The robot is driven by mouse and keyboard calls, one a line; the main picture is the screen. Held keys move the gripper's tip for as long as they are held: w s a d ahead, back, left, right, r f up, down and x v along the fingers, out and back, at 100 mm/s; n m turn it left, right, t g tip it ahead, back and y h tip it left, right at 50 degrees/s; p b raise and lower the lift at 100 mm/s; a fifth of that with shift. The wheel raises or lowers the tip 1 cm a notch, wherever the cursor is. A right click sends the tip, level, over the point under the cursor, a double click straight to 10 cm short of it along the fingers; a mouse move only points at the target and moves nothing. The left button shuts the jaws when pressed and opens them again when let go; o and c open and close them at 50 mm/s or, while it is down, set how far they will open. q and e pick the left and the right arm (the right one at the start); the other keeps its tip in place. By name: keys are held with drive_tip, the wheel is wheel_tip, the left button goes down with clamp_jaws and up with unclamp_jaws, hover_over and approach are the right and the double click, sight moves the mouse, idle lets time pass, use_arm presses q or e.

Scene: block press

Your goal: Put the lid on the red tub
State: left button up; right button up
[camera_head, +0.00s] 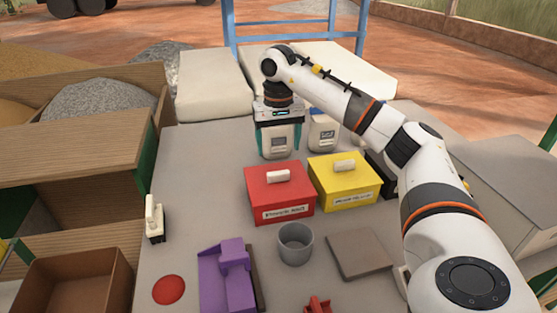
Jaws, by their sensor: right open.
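The red tub (279,202) stands in the middle of the table, with a label on its front. A red lid (262,180) with a white handle appears to sit on top of it, flat and closed. My right gripper (278,143) is behind the red tub, pointing down. Its teal fingers are open, one on each side of a white container (278,141) with a grey label; I cannot tell whether they touch it. My left gripper is not in view.
A yellow tub (344,190) with a white handle stands just right of the red one. A grey cup (295,244), purple fixture (226,279), grey plate (360,253) and red disc (169,290) are in front. Another white container (322,133) stands behind. The table's left middle is fairly clear.

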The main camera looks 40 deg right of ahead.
drive_tip(key=shift+r, duration=1.65)
